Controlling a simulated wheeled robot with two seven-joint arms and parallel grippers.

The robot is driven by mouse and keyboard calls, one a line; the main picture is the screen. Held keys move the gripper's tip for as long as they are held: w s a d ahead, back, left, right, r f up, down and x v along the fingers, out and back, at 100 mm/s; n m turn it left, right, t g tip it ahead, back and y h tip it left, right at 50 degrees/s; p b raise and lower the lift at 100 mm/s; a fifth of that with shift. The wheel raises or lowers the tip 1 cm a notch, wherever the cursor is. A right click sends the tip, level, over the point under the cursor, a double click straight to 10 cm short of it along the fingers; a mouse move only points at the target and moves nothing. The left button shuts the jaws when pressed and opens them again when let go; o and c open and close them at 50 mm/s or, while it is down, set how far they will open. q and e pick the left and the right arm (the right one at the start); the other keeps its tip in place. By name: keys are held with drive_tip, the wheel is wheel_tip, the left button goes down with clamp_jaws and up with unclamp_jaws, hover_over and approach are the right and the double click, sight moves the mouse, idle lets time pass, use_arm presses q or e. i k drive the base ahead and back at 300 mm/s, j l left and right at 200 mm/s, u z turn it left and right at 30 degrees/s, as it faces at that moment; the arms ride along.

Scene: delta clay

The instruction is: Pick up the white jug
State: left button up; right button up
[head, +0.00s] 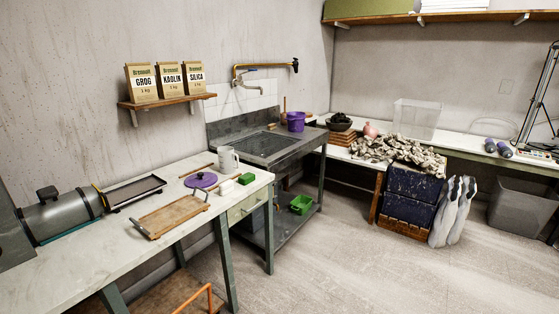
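The white jug (228,160) stands upright near the back right of the white-topped bench (90,262) at the left, close to the sink unit. It looks like a pale cylinder with a handle; its inside is not clear at this size. A purple round object (201,180) with a knob lies in front of it to the left. A white block (228,188) and a green block (246,179) lie in front of it. Neither of my grippers shows in the head view, and nothing is seen touching the jug.
A wooden board (172,215) and a dark tray (134,190) lie left of the jug. A grey sink unit (300,150) with a purple bucket (296,121) adjoins the bench. A shelf (168,102) with paper bags hangs above. The floor (350,270) at front right is clear.

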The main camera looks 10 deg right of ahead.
sight(226, 155)
drive_tip(key=i+l+z, duration=0.35)
drive_tip(key=i, duration=0.3)
drive_tip(key=i+l+z, duration=0.3)
drive_tip(key=i, duration=0.35)
drive_tip(key=i+l+z, duration=0.1)
drive_tip(key=i+z, duration=0.25)
drive_tip(key=i, duration=0.35)
